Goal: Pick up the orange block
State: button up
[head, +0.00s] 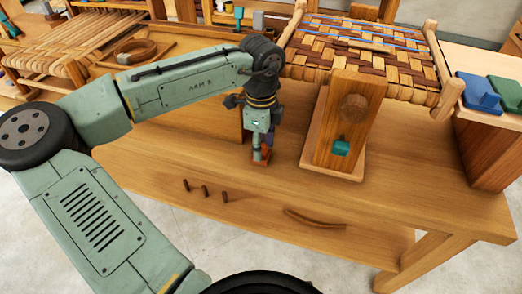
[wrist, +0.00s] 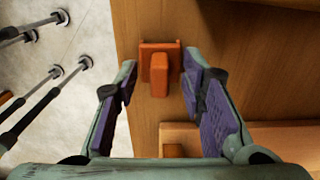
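The orange block (wrist: 161,48) lies on the wooden bench top in the wrist view, a flat square piece with a raised bar on it. My gripper (wrist: 158,66) is open, with its purple-padded fingers on the left and right of the block. A small gap shows at the left finger; the right finger is very close to the block, and I cannot tell whether it touches. In the head view my gripper (head: 261,149) points down over the orange block (head: 262,156), partly hiding it.
An upright wooden board on a base (head: 345,120) with a teal piece stands just right of my gripper. Behind is a woven seat (head: 362,50). Blue (head: 478,92) and green (head: 507,92) blocks sit at far right.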

jog(key=shift+c, duration=0.6)
grip_shut()
